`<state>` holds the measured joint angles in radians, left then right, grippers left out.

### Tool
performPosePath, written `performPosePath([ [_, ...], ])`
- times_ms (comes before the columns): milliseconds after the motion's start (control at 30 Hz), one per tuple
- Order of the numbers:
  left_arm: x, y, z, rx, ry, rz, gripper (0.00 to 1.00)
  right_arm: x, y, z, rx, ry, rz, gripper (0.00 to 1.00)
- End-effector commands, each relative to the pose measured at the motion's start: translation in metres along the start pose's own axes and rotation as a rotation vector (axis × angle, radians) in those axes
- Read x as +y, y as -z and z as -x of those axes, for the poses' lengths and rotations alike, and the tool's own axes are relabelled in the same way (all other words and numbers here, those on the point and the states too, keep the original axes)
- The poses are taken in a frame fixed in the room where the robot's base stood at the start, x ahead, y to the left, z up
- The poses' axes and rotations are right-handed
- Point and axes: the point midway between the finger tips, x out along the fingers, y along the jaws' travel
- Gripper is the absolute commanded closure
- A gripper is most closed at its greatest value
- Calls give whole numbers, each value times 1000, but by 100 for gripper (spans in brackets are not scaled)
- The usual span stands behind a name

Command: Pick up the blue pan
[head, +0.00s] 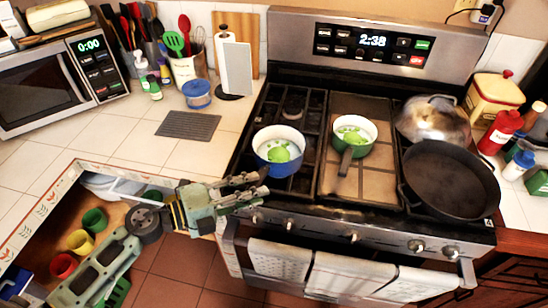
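The blue pan (272,165) stands upright on the left burners of the stove, with a white inside and something green in it. I cannot make out its handle; my gripper is in front of the area below the pan. My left gripper (264,182) comes in from the lower left, just below the pan's front side at the stove's front edge. Its two fingers point right and show apart, with nothing clearly between them. I cannot tell whether they touch the pan. My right gripper is not in view.
A green pan (352,149) with its handle toward the front stands on the stove's middle. A black skillet (450,182) and a domed metal lid or wok (433,120) are at the right. Towels (335,277) hang on the oven handle. An open drawer with cups (80,242) lies lower left.

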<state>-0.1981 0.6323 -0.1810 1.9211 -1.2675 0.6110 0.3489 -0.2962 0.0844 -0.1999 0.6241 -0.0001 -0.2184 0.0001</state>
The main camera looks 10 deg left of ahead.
Motion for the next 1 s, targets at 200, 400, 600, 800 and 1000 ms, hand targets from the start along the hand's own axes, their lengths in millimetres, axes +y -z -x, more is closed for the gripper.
performPosePath([
  [200,0,0,0,-1,0,0,68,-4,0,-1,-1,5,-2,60],
  [400,0,0,0,-1,0,0,86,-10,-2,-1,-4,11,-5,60],
  [600,0,0,0,-1,0,0,100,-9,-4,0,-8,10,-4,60],
  [800,1,0,0,-1,0,0,100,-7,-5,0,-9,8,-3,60],
  [1000,1,0,0,-1,-1,1,100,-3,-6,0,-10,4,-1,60],
])
